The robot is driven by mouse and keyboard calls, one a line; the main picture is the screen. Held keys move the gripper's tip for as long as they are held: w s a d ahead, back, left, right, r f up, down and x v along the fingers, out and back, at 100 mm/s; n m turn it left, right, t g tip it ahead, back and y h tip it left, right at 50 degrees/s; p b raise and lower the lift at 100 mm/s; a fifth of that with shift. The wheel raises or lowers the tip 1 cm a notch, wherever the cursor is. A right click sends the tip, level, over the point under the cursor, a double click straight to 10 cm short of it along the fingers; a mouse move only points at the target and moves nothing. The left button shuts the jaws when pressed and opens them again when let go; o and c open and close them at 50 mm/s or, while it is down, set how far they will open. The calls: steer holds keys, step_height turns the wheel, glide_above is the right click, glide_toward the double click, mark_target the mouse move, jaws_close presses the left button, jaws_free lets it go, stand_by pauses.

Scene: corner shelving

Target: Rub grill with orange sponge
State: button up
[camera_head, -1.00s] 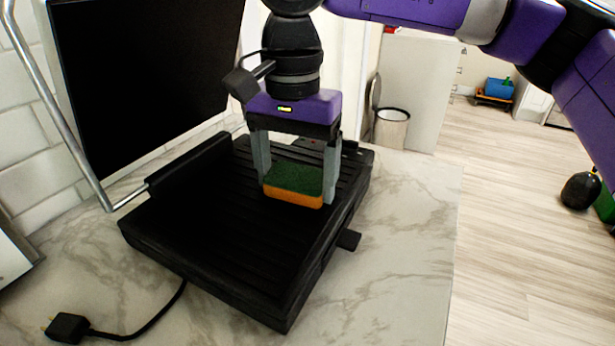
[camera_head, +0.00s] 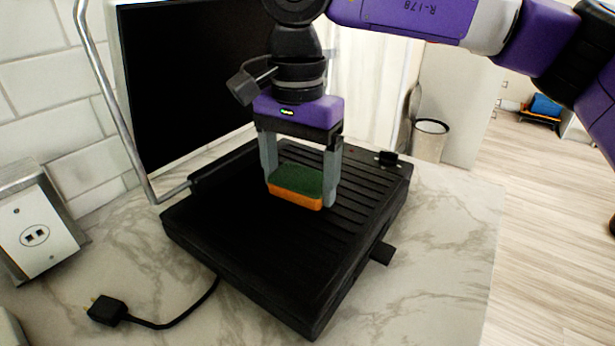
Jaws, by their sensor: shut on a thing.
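The sponge (camera_head: 296,187) has a green top and an orange lower layer, with the orange side facing down. My gripper (camera_head: 300,188) points down and is shut on the sponge, one grey finger on each side. The black grill (camera_head: 250,235) lies open on the counter, its ridged plate under the sponge. The sponge is at or just above the ridges, right of the plate's middle; I cannot tell whether it touches. The grill's raised lid (camera_head: 200,75) stands behind, with a metal handle (camera_head: 115,110) at its left.
The marble counter (camera_head: 440,240) is clear to the right of the grill. A power plug with a cord (camera_head: 108,310) lies at front left, near a wall outlet (camera_head: 35,235). A bin (camera_head: 430,140) stands on the floor beyond.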

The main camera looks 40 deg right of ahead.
mark_target(264, 186)
steer(key=shift+w+a+r, duration=0.1)
steer(key=shift+w+a, duration=0.5)
steer(key=shift+w, duration=0.3)
steer(key=shift+w+a+f+p, duration=0.1)
steer(key=shift+w+a+p, duration=0.25)
steer(key=shift+w+a, duration=0.35)
steer(key=shift+w+a+f+p, duration=0.1)
steer(key=shift+w+a+p, duration=0.25)
steer(key=shift+w, duration=0.6)
steer(key=shift+r+p, duration=2.35)
steer(key=shift+r, duration=0.8)
